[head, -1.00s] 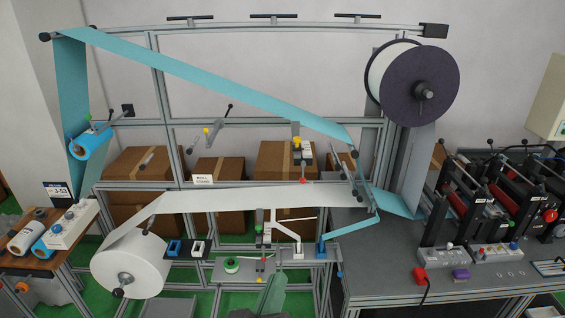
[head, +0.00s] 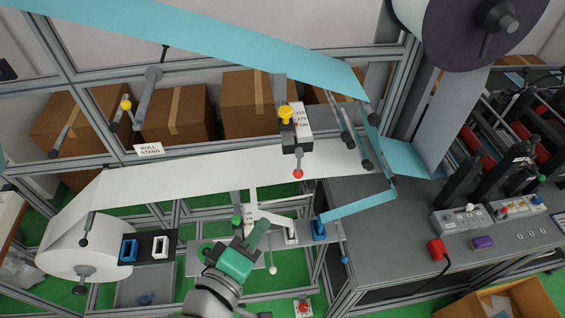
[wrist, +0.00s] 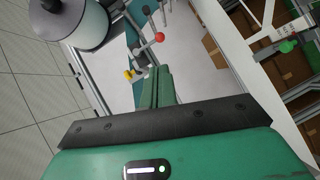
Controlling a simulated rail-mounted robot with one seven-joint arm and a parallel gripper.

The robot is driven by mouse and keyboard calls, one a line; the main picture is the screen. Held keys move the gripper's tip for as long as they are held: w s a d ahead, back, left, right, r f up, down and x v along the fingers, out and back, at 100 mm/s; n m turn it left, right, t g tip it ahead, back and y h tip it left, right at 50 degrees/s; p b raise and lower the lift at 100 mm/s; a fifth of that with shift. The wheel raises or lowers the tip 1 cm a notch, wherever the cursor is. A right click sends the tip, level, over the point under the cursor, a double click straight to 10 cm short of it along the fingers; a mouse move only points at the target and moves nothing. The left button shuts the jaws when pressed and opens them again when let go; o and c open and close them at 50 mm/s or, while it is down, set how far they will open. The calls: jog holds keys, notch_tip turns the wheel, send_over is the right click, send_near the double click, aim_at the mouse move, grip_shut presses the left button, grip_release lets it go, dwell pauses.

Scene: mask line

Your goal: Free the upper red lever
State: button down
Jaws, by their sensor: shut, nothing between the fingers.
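The upper red lever (head: 298,173) ends in a red ball. It hangs from a dark block with a yellow knob (head: 286,113) and a white number plate, in front of the white web. In the wrist view the red ball (wrist: 160,37) and the yellow knob (wrist: 128,74) show beyond my fingertips. My gripper (head: 262,228) is below and left of the lever, apart from it. Its green fingers (wrist: 157,80) are shut together and empty, pointing up toward the web. What holds the lever is too small to tell.
The white web (head: 200,178) runs from the roll (head: 85,240) past the lever. A blue web (head: 200,35) slopes above. A white bracket (head: 255,212) and a green knob (head: 236,220) are close to my fingers. A lower red knob (head: 303,308) is below right.

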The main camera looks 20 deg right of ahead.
aim_at(296, 177)
jog(key=shift+s, duration=0.2)
jog(key=p+x, duration=0.3)
jog(key=x, duration=1.1)
jog(key=shift+f, duration=0.15)
